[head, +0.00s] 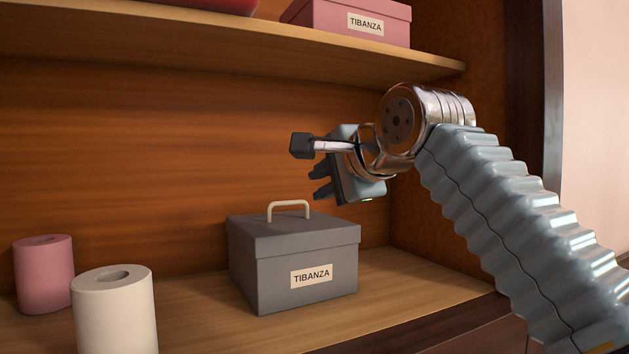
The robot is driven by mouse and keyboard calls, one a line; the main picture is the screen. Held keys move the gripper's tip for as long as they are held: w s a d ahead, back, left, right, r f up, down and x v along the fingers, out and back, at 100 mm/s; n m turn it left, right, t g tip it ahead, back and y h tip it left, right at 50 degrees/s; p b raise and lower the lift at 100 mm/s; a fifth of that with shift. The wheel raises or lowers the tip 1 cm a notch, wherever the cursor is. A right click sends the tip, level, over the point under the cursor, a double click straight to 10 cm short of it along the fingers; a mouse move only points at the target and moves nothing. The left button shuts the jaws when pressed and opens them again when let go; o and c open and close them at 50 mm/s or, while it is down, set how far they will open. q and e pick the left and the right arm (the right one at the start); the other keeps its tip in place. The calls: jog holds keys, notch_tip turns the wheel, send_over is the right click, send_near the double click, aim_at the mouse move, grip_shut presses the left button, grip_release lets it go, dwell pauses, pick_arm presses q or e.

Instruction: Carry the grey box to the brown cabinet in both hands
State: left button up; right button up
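The grey box (290,265) stands upright on the lower shelf (395,290) of a brown wooden cabinet (180,150). It has a lid, a pale handle (288,204) on top and a TIBANZA label on its front. My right gripper (320,182) is above the box, slightly right of the handle, and points left. Its two dark fingers are apart with nothing between them. It appears clear of the box. My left gripper is not in view.
A pink roll (43,275) and a white roll (115,315) stand left of the box. The upper shelf (230,47) holds a pink box (350,22) and a red object (215,4). Bare shelf lies right of the grey box, up to the cabinet's side wall (435,215).

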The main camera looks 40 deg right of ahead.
aim_at(289, 203)
jog(key=p+x, duration=0.1)
jog(key=x, duration=1.2)
jog(key=shift+w+d+f, duration=0.1)
jog(key=shift+w+d, duration=0.05)
jog(key=shift+w, duration=0.1)
grip_shut()
jog(key=shift+f, duration=0.1)
dwell(1.1)
